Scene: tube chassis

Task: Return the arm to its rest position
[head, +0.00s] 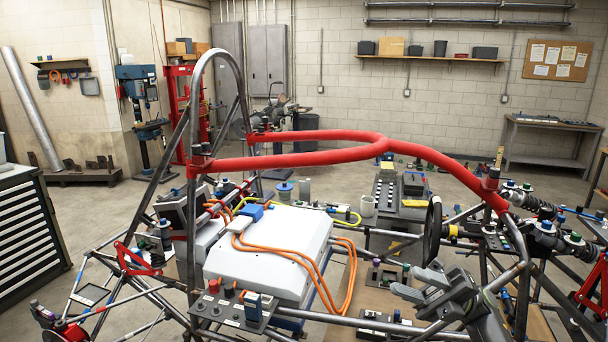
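My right gripper (404,282) is in the lower right of the head view. It is grey and points left, with its arm coming up from the bottom edge. Its two fingers stand apart with a gap between them, and I see nothing held there. It is in front of the tube chassis (193,235), right of the white battery box (268,262) and below the black steering wheel (432,232). I cannot tell how close it is to the nearby tubes. My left gripper and arm are not in view.
A red padded tube (300,159) crosses above the chassis. Orange cables (285,255) run over the white box. A switch panel (232,308) is at the front. Small trays with parts (385,277) lie left of the gripper. A dark tool cabinet (30,232) stands at the left.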

